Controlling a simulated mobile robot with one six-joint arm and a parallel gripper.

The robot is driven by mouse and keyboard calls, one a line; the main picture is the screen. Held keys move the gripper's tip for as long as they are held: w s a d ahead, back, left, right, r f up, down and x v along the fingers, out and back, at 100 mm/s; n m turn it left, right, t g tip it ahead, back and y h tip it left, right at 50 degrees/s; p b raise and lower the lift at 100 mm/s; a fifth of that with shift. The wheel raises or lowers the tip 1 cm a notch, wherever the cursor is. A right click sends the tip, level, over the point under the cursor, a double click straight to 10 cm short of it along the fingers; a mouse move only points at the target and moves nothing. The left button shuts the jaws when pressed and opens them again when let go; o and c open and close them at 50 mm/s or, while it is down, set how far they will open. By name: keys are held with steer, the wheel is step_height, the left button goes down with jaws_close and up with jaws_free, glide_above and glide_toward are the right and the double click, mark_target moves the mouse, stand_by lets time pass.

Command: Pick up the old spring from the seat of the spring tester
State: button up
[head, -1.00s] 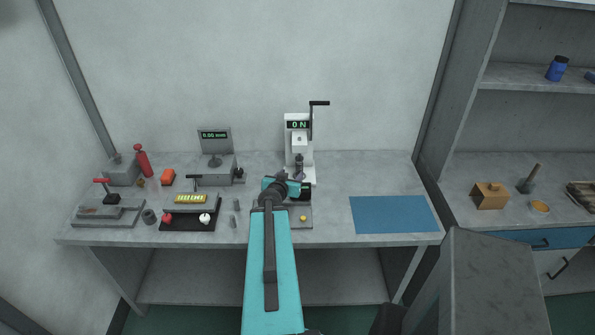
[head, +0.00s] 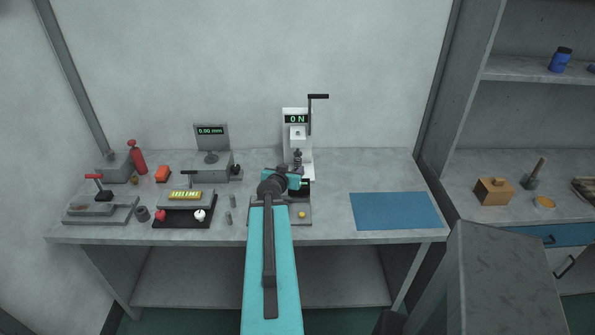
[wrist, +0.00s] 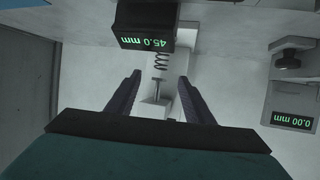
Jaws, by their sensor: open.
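The spring tester (head: 296,120) is a white column with a crank and a display reading 0 N, at the back middle of the bench. The old spring (wrist: 161,61) is a dark coil, seen in the wrist view at the tester's seat. My gripper (wrist: 160,77) is open and empty. Its two dark fingers point toward the tester, and the spring shows between and just beyond their tips, apart from both. In the head view my gripper (head: 297,173) is in front of the tester, and my arm hides part of its lower front.
A dark box (wrist: 145,28) reading 45.0 mm is close beside the spring. A gauge reading 0.00 mm (head: 211,150) stands left of the tester. A tray (head: 185,219) with a yellow item is at front left. A blue mat (head: 394,210) lies right, with clear bench around it.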

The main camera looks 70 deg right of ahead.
mark_target(297, 162)
steer(key=shift+w+d+f+b, duration=0.1)
steer(key=shift+d+f+b, duration=0.3)
steer(key=shift+b, duration=1.5)
steer(key=shift+p+x, duration=0.9)
steer(key=shift+x, duration=2)
steer(key=shift+r, duration=0.1)
steer(key=shift+d+p, duration=0.8)
steer(key=shift+d, duration=0.2)
steer(key=shift+f+p+x, duration=0.15)
steer(key=shift+p+x, duration=0.2)
steer(key=shift+x, duration=0.5)
steer(key=shift+f+p+x, duration=0.15)
steer(key=shift+p+x, duration=0.2)
steer(key=shift+x, duration=0.5)
steer(key=shift+a, duration=0.15)
steer(key=c, duration=1.1)
